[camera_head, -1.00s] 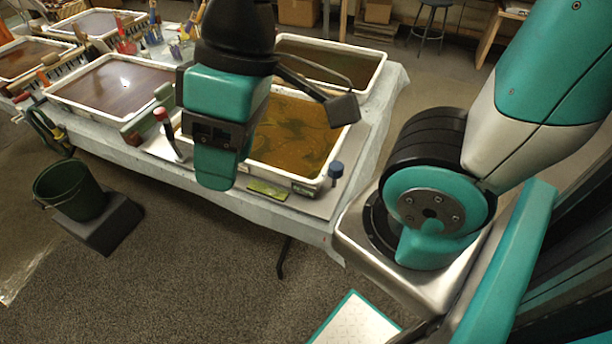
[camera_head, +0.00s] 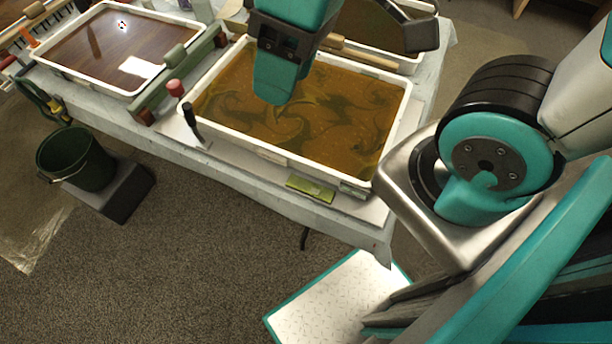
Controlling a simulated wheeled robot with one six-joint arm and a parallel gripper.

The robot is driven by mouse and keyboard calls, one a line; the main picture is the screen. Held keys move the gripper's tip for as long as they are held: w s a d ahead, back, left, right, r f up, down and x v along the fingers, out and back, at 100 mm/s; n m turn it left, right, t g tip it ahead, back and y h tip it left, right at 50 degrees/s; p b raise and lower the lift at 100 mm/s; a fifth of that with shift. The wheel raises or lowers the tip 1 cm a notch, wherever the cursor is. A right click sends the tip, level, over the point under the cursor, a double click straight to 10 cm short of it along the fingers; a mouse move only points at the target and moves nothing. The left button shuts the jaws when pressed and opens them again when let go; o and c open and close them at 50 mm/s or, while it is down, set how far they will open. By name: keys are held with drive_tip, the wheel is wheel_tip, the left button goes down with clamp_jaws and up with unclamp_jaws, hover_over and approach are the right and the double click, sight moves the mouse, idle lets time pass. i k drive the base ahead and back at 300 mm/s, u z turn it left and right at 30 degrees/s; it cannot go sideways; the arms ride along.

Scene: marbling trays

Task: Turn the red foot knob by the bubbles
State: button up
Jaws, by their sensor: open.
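The tray of ochre-brown marbled liquid (camera_head: 408,92) has a white rim and stands on the table in front of me. A red knob (camera_head: 175,88) stands at its near left corner, with a black-handled item (camera_head: 189,118) just in front of it. A small green level (camera_head: 310,188) lies along the tray's near side; its bubbles are too small to make out. My gripper (camera_head: 277,85) is open and empty, pointing down over the tray's far left part, to the right of the red knob and apart from it.
A second tray with brown liquid (camera_head: 60,64) stands at the left, and another tray (camera_head: 415,60) behind. A green bar (camera_head: 180,80) lies between the front trays. A dark green bucket (camera_head: 75,160) stands by the table.

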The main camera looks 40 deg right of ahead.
sight(175, 89)
drive_tip(key=k, duration=0.5)
drive_tip(key=u, duration=1.2)
drive_tip(key=i, duration=2.95)
drive_tip(key=z, duration=3.2)
